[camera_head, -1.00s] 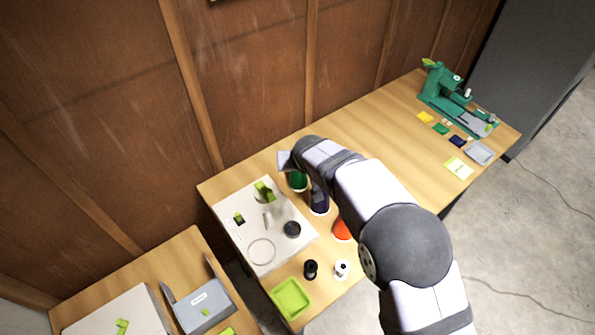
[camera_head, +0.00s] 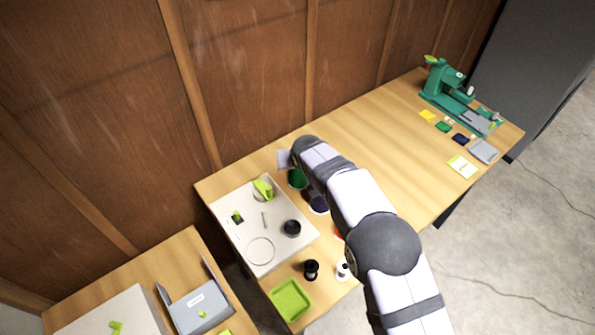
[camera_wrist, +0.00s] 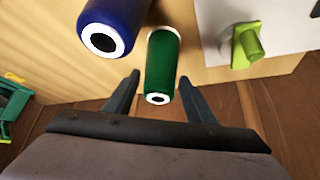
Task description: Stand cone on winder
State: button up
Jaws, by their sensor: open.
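A green thread cone (camera_head: 298,180) stands on the table beside the pale winder board (camera_head: 228,212), partly hidden by my arm. In the wrist view the green cone (camera_wrist: 161,60) lies between the two dark fingers of my open gripper (camera_wrist: 160,76), with gaps on both sides. A dark blue cone (camera_head: 317,203) stands close by; it also shows in the wrist view (camera_wrist: 112,22), left of the fingers. An orange cone (camera_head: 339,230) is almost hidden behind my arm. The winder board carries lime-green parts (camera_head: 263,189), a black round part (camera_head: 292,228) and a ring outline.
A lime tray (camera_head: 291,299), a black spool (camera_head: 311,269) and a white spool (camera_head: 343,268) sit near the table's front edge. A green machine (camera_head: 452,88) stands at the far right. The table's back middle is clear. A wooden wall runs behind.

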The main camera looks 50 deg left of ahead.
jog(key=c, duration=0.7)
jog(key=shift+o, duration=0.2)
jog(key=shift+r, duration=0.25)
jog(key=shift+r+p, duration=1.25)
jog(key=shift+r, duration=1.05)
